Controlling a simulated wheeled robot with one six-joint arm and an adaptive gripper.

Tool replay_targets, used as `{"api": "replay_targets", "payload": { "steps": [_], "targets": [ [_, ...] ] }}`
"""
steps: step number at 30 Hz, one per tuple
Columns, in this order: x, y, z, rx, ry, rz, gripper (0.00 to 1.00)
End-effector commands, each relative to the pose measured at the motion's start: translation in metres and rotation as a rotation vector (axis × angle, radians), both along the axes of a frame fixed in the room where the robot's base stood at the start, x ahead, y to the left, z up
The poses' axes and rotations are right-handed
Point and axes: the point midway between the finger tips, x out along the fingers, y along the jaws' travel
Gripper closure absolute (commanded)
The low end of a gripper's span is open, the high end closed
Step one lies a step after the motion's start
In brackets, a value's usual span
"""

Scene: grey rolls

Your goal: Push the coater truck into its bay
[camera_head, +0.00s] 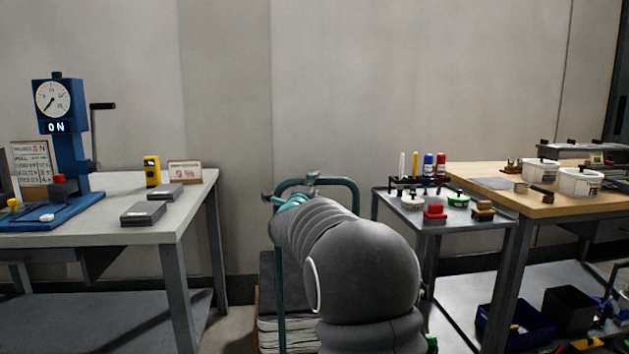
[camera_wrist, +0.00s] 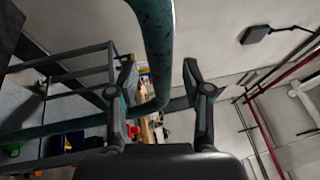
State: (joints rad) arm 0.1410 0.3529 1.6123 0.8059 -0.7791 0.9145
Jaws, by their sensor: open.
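The truck with a teal tube handle (camera_head: 278,270) stands ahead of me, between the left bench and the small metal table. A stack of grey sheets (camera_head: 283,337) shows low beside its frame. My arm covers much of the truck's right side. In the wrist view my gripper (camera_wrist: 158,67) is open, with one finger on each side of the teal handle tube (camera_wrist: 158,40). The tube passes between the fingers and bends left below them. I cannot tell whether either finger touches it. No marked bay is clearly visible; the floor around the truck is largely hidden.
The left bench (camera_head: 120,232) holds a blue dial gauge (camera_head: 66,145) and grey blocks (camera_head: 143,213). The small metal table (camera_head: 455,222) carries markers and pots. A wooden-topped bench (camera_head: 500,200) stands farther right. A plain wall (camera_head: 330,90) closes off the back.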

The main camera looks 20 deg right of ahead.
Motion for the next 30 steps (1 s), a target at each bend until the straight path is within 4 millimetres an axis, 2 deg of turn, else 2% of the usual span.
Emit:
{"api": "replay_targets", "payload": {
  "steps": [6,15,16,21,22,30],
  "targets": [
    [0.013,-0.011,0.003,-0.001,0.000,0.000,0.51],
    [0.015,-0.012,0.004,-0.001,0.001,0.001,0.51],
    [0.014,-0.012,0.004,-0.001,0.001,0.001,0.53],
    [0.014,-0.012,0.004,-0.001,0.001,0.001,0.95],
    [0.015,-0.012,0.004,-0.001,0.001,0.001,1.00],
    [0.019,-0.006,0.003,-0.002,0.000,0.008,1.00]
  ]
}}
